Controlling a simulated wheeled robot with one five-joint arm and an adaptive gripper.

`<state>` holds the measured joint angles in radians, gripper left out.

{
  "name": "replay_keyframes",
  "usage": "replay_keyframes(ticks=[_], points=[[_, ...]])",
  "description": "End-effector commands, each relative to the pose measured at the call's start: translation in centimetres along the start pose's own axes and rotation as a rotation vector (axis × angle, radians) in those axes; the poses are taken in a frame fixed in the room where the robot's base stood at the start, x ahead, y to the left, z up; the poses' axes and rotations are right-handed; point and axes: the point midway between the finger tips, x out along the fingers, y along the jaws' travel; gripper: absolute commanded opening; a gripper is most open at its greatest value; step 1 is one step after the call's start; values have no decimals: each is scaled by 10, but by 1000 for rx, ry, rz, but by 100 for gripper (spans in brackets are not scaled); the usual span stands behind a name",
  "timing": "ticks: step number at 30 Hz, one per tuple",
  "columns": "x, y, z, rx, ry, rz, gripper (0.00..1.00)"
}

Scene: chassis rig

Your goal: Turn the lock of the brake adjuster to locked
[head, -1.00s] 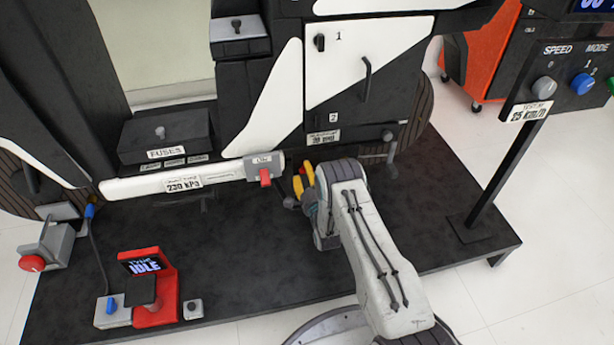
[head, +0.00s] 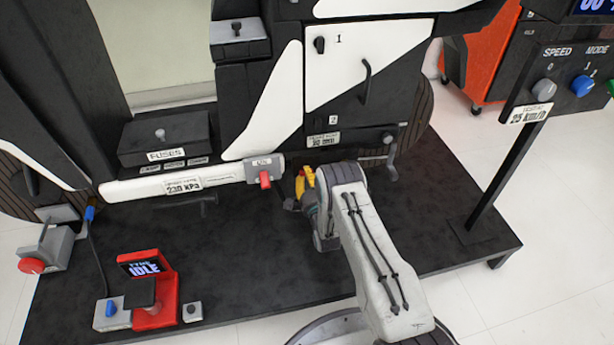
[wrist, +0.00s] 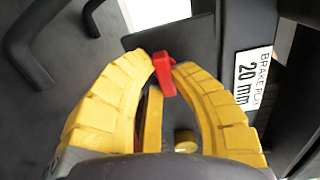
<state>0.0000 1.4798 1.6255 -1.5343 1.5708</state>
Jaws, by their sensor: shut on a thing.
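The lock is a small red lever (wrist: 163,76) in the wrist view, between the tips of my yellow gripper (wrist: 162,68). The fingertips are shut on it from both sides. The dark plate behind it belongs to the machine. In the head view my gripper (head: 304,182) is low beside the machine's lower edge, and its fingers and arm hide most of the adjuster. A brake play label reading 20 mm (wrist: 252,77) is at the right in the wrist view; it also shows in the head view (head: 323,139).
A grey block with a red lever (head: 265,179) is just left of my gripper on the white bar (head: 140,186). A black bar handle (wrist: 20,45) is at the left in the wrist view.

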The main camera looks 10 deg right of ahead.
Motion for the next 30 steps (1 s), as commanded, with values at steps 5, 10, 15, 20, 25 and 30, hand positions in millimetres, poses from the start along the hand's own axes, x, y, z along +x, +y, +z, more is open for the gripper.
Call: replay_keyframes(ticks=[5, 10, 15, 20, 25, 30], points=[[0, 0, 0, -3, 0, 0, 0], [0, 0, 0, -35, 0, 0, 0], [0, 0, -1, -125, 1, 0, 0], [0, 0, -1, -257, 2, 0, 0], [0, -1, -2, -419, 3, 0, 0], [0, -1, -2, -581, 3, 1, 0]])
